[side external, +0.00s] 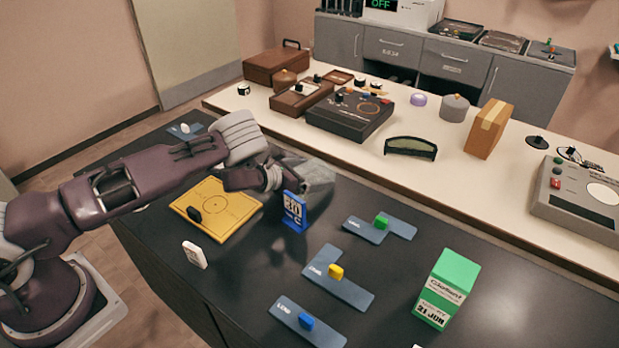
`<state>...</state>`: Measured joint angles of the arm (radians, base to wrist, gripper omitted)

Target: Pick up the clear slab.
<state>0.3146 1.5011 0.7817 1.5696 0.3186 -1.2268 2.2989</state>
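I cannot make out a clear slab for certain. A grey, pale-topped block (318,182) stands on the dark table just right of my gripper (272,180), partly hidden behind it and behind a blue "30 °C" sign (294,211). I cannot tell whether this block is the slab. A small white upright piece (194,255) with a dark mark stands near the table's left edge. My gripper is low over the table, above the yellow board's right corner. Its fingers are seen side-on and blend together, so their opening and any contact are unclear.
The yellow board (228,208) with a black knob lies below my arm. Blue-grey plates with green (381,222), yellow (336,271) and blue (306,321) knobs lie to the right. A green-and-white carton (445,290) stands front right. A pale counter (450,190) with instruments runs behind.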

